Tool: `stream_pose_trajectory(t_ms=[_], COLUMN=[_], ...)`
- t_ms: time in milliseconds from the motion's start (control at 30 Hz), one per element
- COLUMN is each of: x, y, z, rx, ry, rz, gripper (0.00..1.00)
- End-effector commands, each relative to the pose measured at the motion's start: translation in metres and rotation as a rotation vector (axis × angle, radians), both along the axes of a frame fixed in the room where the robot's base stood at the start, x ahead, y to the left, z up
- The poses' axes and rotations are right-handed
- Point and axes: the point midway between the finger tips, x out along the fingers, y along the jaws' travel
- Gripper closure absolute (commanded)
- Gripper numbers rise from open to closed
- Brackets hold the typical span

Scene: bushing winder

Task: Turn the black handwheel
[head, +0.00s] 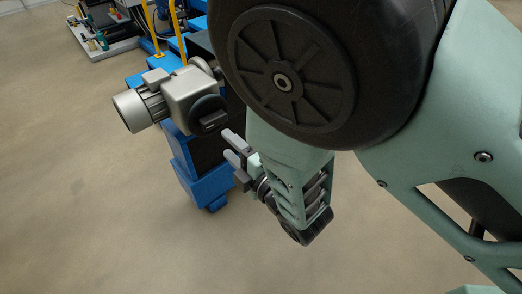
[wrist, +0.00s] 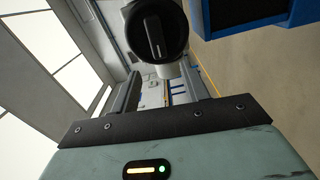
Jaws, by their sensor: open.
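The black handwheel (head: 208,115) is a round black knob with a raised bar across its face, on the end of a grey motor and gearbox unit (head: 177,96). In the wrist view the handwheel (wrist: 154,31) faces me at the top centre, with its bar roughly upright in the picture. My gripper (head: 232,147) is open and empty, just below and to the right of the handwheel in the head view. Its two fingers (wrist: 160,84) show in the wrist view below the handwheel, with a visible gap between them. I see no contact with the handwheel.
The gearbox sits on a blue machine frame (head: 197,180) with yellow posts (head: 150,27) behind it. Another machine on a pale base (head: 103,42) stands at the back left. The floor to the left and in front is clear. A blue-edged part (wrist: 258,20) is at the wrist view's upper right.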

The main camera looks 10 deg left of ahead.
Motion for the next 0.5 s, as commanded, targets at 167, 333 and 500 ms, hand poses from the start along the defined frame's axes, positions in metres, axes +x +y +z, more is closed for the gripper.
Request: stream_pose_trajectory(t_ms=[167, 333, 500], x=[-0.028, -0.047, -0.057], y=[-0.032, -0.055, -0.066], z=[0.001, 0.000, 0.000], rx=[-0.007, -0.004, -0.002], ry=[0.003, 0.003, 0.001], rz=[0.000, 0.000, 0.000], gripper=[0.55, 0.55, 0.55])
